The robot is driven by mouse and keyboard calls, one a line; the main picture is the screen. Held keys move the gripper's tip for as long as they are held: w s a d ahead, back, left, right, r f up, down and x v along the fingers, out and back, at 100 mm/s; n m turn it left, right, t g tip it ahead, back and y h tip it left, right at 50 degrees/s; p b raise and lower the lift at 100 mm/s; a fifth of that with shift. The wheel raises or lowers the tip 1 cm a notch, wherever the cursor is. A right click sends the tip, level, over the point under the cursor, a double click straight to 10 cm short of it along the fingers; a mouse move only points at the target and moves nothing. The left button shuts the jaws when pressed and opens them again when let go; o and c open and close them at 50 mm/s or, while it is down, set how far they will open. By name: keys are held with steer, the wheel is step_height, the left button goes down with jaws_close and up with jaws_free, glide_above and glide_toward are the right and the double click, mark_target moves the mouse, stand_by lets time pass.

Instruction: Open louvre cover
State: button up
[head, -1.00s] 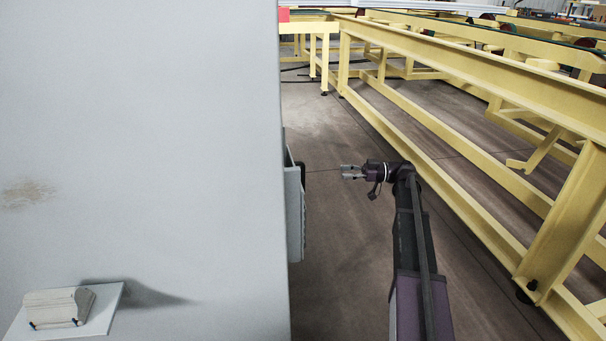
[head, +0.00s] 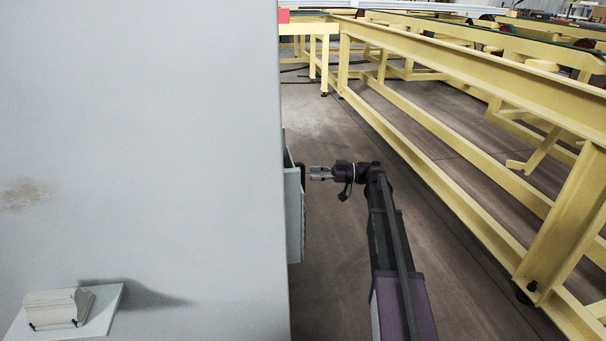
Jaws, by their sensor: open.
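The louvre cover (head: 293,215) is a light grey panel seen nearly edge-on, on the right side of the large grey cabinet (head: 150,130). A dark handle (head: 301,172) stands out from it near its upper part. My gripper (head: 312,173) is open, and its fingers point left at the handle from close by. I cannot tell whether the fingertips touch the handle. The louvre face is mostly hidden by the steep viewing angle.
A yellow steel conveyor frame (head: 450,130) runs along the right side, with legs down to the brown floor (head: 335,290). A small white shelf (head: 105,305) with a pale block (head: 55,306) juts from the cabinet front at lower left.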

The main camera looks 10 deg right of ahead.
mark_target(303, 173)
steer(key=shift+w+a, duration=0.2)
steer(key=shift+a, duration=0.85)
steer(key=shift+w+a, duration=0.2)
steer(key=shift+a, duration=0.8)
jaws_close()
